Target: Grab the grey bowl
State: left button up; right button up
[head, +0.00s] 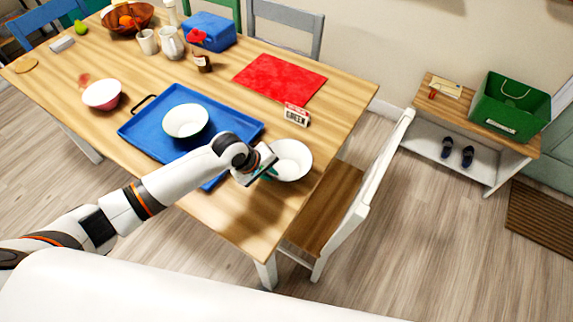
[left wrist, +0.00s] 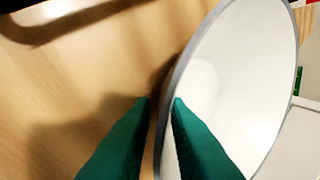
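The grey bowl, white inside with a grey rim, stands near the table's right end in the head view (head: 294,158). It fills much of the left wrist view (left wrist: 235,90). My left gripper (head: 268,176) is at the bowl's near left rim. In the left wrist view its green fingers (left wrist: 162,100) straddle the rim, one inside the bowl and one outside. A narrow gap shows between the outer finger and the rim, so the gripper looks open. Part of the bowl is hidden behind the gripper in the head view. My right gripper is not in view.
A blue tray (head: 150,133) holding a white bowl (head: 186,121) lies left of the grey bowl, under my left arm. A small sign block (head: 296,116) and a red mat (head: 280,76) lie behind. A pink bowl (head: 101,94) stands left. A white chair (head: 362,195) stands right.

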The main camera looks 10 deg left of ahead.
pick_arm(q)
grip_shut()
